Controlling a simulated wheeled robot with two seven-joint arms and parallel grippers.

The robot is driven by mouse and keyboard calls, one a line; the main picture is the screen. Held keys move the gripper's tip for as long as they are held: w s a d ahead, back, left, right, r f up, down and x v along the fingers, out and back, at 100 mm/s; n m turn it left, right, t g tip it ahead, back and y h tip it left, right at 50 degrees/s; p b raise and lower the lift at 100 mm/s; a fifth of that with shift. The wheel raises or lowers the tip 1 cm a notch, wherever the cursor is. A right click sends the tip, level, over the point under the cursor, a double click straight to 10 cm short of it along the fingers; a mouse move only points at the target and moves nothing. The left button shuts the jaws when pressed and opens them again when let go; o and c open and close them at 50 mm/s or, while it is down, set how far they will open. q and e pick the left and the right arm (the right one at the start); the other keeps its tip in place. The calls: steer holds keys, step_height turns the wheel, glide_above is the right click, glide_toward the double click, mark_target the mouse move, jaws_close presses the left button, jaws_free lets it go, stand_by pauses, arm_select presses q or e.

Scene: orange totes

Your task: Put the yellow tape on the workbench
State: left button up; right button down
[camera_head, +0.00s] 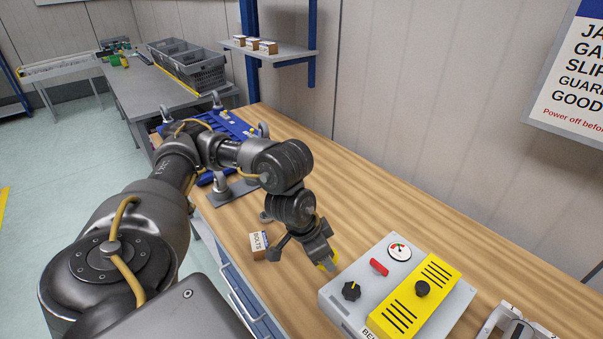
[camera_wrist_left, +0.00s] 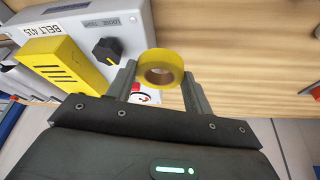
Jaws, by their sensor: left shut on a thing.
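The yellow tape (camera_wrist_left: 160,63) is a roll held between the two fingers of my left gripper (camera_wrist_left: 158,85) in the left wrist view. In the head view my left gripper (camera_head: 326,262) is over the wooden workbench (camera_head: 330,165), just left of the control box, and the tape (camera_head: 332,260) shows partly behind the fingers. I cannot tell whether the tape touches the bench top. My right gripper is not in view.
A grey control box (camera_head: 345,292) with a yellow panel, knobs and a gauge stands beside my gripper. A small bolts box (camera_head: 259,246) lies to the left. Blue equipment (camera_head: 235,124) sits farther back. The bench along the wall is clear.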

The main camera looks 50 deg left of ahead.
arm_select(q)
steer(key=w+a+f+b, duration=0.1)
steer(key=w+a+f, duration=0.1)
steer(key=a, duration=0.1)
steer(key=w+a+f+b, duration=0.2)
steer(key=a+f, duration=0.1)
steer(key=w+a+f+b, duration=0.1)
steer(key=a+f, duration=0.2)
steer(key=shift+w+a+b, duration=0.35)
steer(key=shift+w+a, duration=0.05)
steer(key=shift+w+a+f, duration=0.25)
steer(key=shift+a+f, duration=0.15)
steer(key=shift+f, duration=0.15)
step_height(320, 180, down, 3)
steer(key=shift+w+a+f, duration=0.1)
steer(key=shift+a+f, duration=0.05)
steer(key=shift+f, duration=0.05)
steer(key=shift+f, duration=0.1)
steer(key=o, duration=1)
steer(key=shift+c, duration=0.2)
